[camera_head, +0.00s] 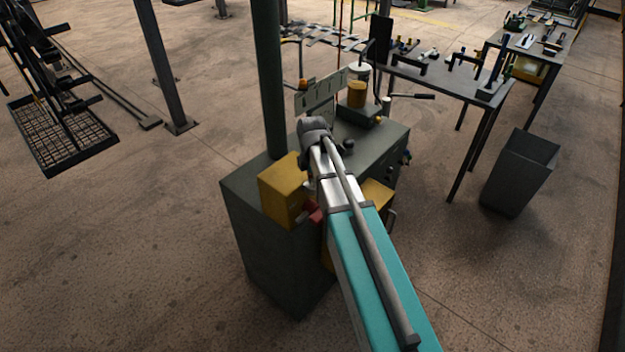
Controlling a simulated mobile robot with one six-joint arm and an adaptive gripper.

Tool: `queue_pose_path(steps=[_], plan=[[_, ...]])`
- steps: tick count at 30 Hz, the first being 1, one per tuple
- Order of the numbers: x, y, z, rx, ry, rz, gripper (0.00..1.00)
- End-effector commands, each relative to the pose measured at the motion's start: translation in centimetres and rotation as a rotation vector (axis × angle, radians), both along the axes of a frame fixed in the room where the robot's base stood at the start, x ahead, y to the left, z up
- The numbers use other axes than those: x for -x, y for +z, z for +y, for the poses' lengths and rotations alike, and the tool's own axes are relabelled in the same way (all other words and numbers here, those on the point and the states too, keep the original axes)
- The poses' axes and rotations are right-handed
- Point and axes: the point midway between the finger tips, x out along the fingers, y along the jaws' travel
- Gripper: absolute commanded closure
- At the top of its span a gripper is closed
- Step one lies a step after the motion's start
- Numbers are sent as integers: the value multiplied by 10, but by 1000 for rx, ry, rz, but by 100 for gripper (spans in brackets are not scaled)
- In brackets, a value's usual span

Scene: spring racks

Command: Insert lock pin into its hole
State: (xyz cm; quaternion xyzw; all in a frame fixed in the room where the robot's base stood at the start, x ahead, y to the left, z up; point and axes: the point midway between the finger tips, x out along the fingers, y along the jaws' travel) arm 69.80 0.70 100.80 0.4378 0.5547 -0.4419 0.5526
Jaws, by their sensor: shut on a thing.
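My teal and silver arm reaches from the bottom over a dark green cabinet (250,245). My gripper (309,184) hangs below the grey wrist at the arm's far end, beside the yellow block on the cabinet, and is mostly hidden by the arm. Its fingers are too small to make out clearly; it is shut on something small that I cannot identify. A small red part (315,214) shows just below it, at the arm's left edge. I cannot tell whether it touches the gripper. I cannot make out the lock pin or its hole.
A yellow block (283,190) stands left of my arm. A dark green post (268,80) rises behind it. A yellow can (357,93) stands at the cabinet's back. A tool table (430,82) and a grey bin (520,172) are at right.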

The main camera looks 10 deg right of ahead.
Motion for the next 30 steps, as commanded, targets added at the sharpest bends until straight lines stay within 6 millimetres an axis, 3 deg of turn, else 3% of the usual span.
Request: queue_pose_path(steps=[8,9,16,30], plan=[[0,-6,0,0,0,0,100],[0,-5,0,0,0,0,61],[0,-5,0,0,0,0,19],[0,-4,0,0,0,0,19]])
